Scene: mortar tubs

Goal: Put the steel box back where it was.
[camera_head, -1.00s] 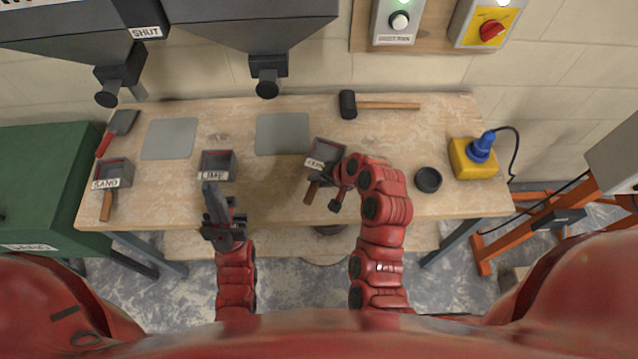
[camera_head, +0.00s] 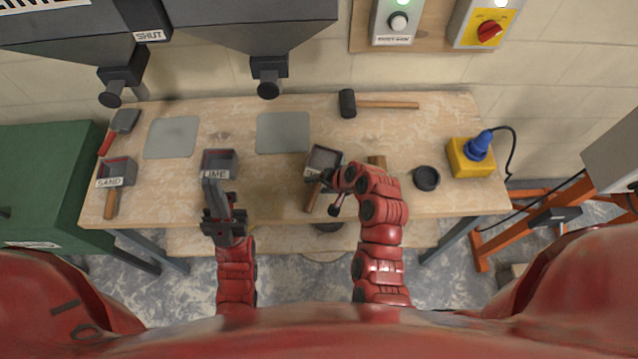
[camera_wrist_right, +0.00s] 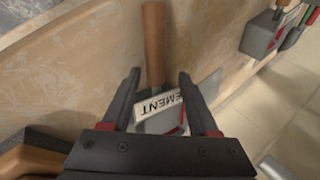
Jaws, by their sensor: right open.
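Steel boxes with wooden handles and labels stand on the bench. The CEMENT box (camera_head: 323,158) is at the middle, its handle (camera_head: 313,197) toward me and its label partly covered by my right arm. In the right wrist view its label (camera_wrist_right: 158,104) and handle (camera_wrist_right: 154,45) show between the spread fingers of my right gripper (camera_wrist_right: 160,75); it is open and holds nothing visible. My gripper body hides part of the box. The LIME box (camera_head: 220,162) is left of it; my left gripper (camera_head: 214,195) is just in front of it, its jaws unclear. The SAND box (camera_head: 117,171) is farther left.
Two grey plates (camera_head: 171,137) (camera_head: 283,132) lie on the bench behind the boxes. A mallet (camera_head: 385,104), a black round cup (camera_head: 426,178) and a yellow block with a blue plug (camera_head: 470,157) lie right. Hoppers (camera_head: 250,30) overhang the back left.

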